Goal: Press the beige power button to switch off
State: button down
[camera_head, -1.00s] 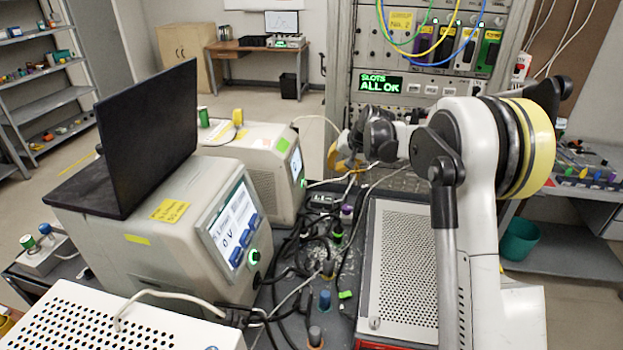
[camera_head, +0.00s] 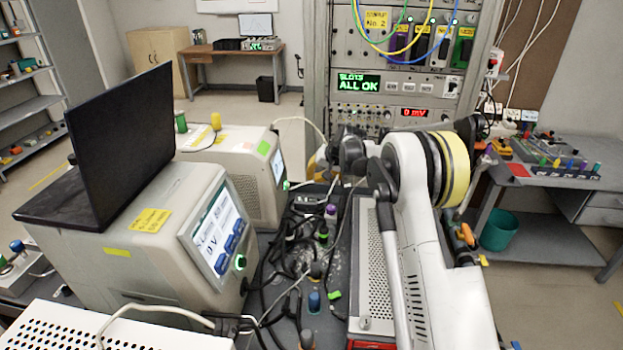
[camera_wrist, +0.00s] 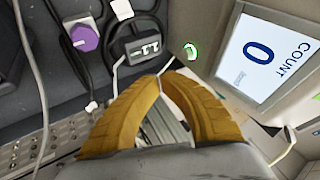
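A round button (camera_wrist: 191,50) with a lit green ring sits on the beige machine (camera_wrist: 210,20) in the wrist view, beside a screen reading "0 COUNT". It also shows in the head view (camera_head: 286,185) on the farther beige box. A second green-ringed button (camera_head: 240,262) is on the nearer beige box (camera_head: 150,240), whose screen reads "0 V". I cannot tell which is the beige power button. My gripper (camera_wrist: 164,76) has yellow fingers with tips together, empty, just below the first button in the wrist picture and apart from it. In the head view the fingers are partly hidden.
A black laptop (camera_head: 118,140) stands on the nearer box. Cables and several connectors (camera_head: 314,300) crowd the bench between boxes and arm. A perforated grey case (camera_head: 372,250) lies beside my arm. A rack (camera_head: 420,85) showing "SLOTS ALL OK" stands behind.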

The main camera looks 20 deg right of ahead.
aim_at(287, 186)
jog(key=b+x, duration=0.2)
jog(key=x, duration=0.5)
jog(key=shift+w+f, duration=0.15)
jog(key=shift+f, duration=0.2)
jog(key=shift+w+a+r+b, duration=0.1)
jog(key=shift+w+a+b, duration=0.15)
jog(key=shift+a, duration=0.35)
jog(key=shift+w+a+b, duration=0.2)
jog(key=shift+a+b, duration=0.05)
jog(key=shift+a, duration=0.4)
jog(key=shift+w+a+r, duration=0.1)
jog(key=shift+w+a, duration=0.2)
jog(key=shift+a, duration=0.25)
